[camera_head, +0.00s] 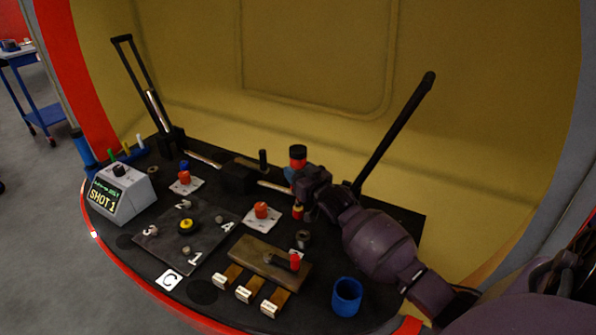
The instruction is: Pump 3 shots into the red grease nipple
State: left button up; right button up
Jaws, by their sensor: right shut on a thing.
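My right gripper (306,187) reaches in from the right and is shut on an upright tool with a black top and red-orange body (297,156). A red and yellow piece (298,211) shows just below the gripper; I cannot tell whether it is part of that tool. The fingertips are partly hidden by the wrist. An orange-red knob (261,210) sits on a white plate left of the gripper. A red fitting (295,261) stands on a brown block in front. I cannot tell which is the grease nipple. A grey box's display (105,197) reads SHOT 1. My left gripper is not in view.
A blue cup (347,296) stands at the front right. A dark plate (160,238) with numbered studs and a yellow-black knob lies left of centre. Two tall black levers (396,130) rise at the back. Three tagged wooden pieces (245,293) lie in front.

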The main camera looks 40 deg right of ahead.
aim_at(302, 162)
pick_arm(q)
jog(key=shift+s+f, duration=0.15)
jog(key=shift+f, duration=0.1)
pick_arm(e)
jog(key=shift+f, duration=0.65)
dwell(0.6)
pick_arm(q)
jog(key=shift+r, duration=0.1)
pick_arm(e)
jog(key=shift+r+p, duration=0.95)
jog(key=shift+r, duration=1.05)
jog(key=shift+r+p, duration=0.6)
jog(key=shift+r, duration=0.25)
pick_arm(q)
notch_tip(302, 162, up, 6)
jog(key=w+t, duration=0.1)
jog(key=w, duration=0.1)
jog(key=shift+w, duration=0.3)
pick_arm(e)
jog(key=shift+f, duration=0.1)
